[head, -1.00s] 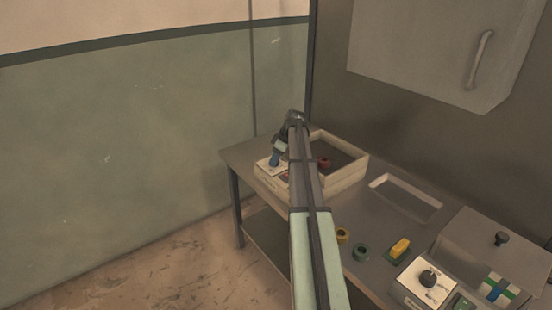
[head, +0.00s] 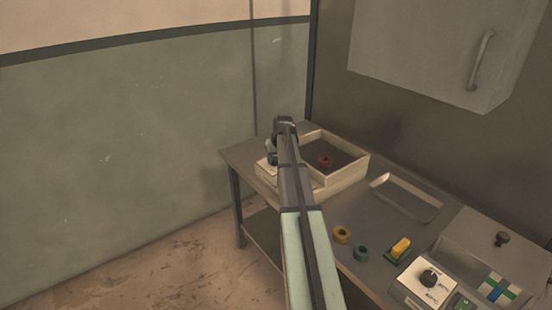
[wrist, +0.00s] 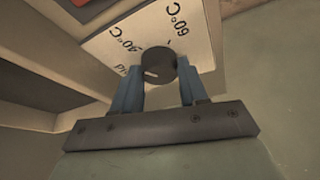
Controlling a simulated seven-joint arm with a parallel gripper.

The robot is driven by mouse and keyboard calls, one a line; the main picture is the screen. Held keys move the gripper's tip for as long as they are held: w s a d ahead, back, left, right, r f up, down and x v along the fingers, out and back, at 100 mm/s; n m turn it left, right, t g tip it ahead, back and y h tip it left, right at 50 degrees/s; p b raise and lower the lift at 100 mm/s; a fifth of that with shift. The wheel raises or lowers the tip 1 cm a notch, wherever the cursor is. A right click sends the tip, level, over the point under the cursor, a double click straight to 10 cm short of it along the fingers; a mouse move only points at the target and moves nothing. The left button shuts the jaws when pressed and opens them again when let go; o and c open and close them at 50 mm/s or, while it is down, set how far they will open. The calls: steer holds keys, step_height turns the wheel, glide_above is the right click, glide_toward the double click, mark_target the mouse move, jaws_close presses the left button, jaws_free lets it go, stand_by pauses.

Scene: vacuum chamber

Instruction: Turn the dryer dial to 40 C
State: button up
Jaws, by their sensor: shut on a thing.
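The dryer dial is a dark round knob (wrist: 158,58) on a white panel (wrist: 105,48) in the wrist view. The panel is marked 60°C, 40°C and what looks like Off. A short pale mark shows on the knob's lower left, roughly on the Off side. My gripper (wrist: 158,80) has its blue fingers on both sides of the knob and is shut on it. In the head view the dryer box (head: 345,172) stands at the table's far left corner. My arm hides the knob there.
A red ring (head: 324,161) lies inside the dryer box. Right of my arm are a yellow ring (head: 341,235), a green ring (head: 361,252), a yellow-and-green block (head: 400,249), an empty tray (head: 384,184) and a second dial (head: 429,278). A wall cabinet (head: 430,50) hangs above.

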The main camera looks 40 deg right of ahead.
steer(key=shift+m, duration=0.6)
steer(key=shift+h, duration=0.3)
steer(key=o, duration=1)
steer(key=shift+o, duration=0.2)
steer(key=shift+r, duration=0.1)
steer(key=v, duration=1.3)
steer(key=shift+r, duration=0.35)
steer(key=shift+a, duration=0.1)
